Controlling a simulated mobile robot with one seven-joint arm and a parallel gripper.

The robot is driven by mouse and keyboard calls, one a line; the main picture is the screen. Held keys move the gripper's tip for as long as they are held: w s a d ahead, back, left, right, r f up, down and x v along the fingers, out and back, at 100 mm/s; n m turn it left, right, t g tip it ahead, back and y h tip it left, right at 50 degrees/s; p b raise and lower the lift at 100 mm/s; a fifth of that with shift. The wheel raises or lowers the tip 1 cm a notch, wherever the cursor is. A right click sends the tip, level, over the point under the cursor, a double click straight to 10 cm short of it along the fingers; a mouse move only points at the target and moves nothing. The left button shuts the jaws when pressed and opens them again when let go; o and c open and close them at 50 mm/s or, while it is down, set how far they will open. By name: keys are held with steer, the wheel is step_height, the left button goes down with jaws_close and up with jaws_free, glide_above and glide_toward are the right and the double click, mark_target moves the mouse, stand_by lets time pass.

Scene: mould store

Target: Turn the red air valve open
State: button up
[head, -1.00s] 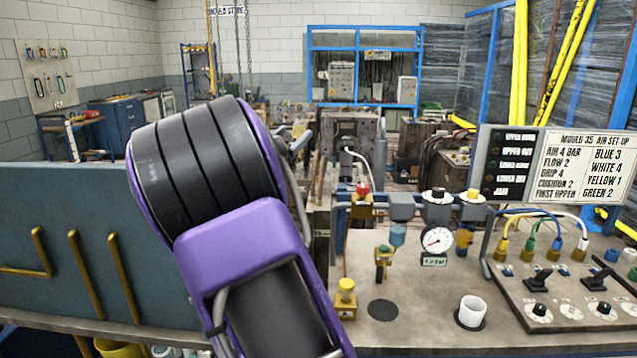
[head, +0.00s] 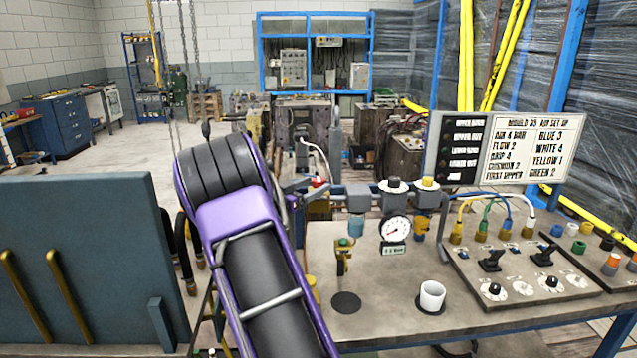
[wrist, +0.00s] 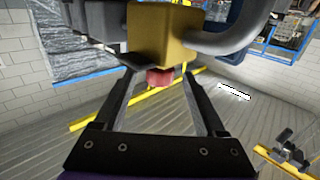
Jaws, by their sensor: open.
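The red air valve shows in the head view as a small red knob (head: 318,182) on the pipework behind the bench, partly hidden by my arm. In the wrist view the red knob (wrist: 159,78) sits against a brass block (wrist: 162,35). My gripper (wrist: 158,88) is open, its two dark fingers on either side of the red knob. I cannot tell whether either finger touches it. In the head view my purple arm reaches to the pipework and mostly hides my gripper.
A sign board (head: 510,150) stands behind the panel. A blue-grey plate (head: 85,260) stands at the left. Grey pipe (wrist: 235,35) runs close beside the fingers.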

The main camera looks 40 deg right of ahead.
steer(key=shift+x, duration=1.35)
jaws_close()
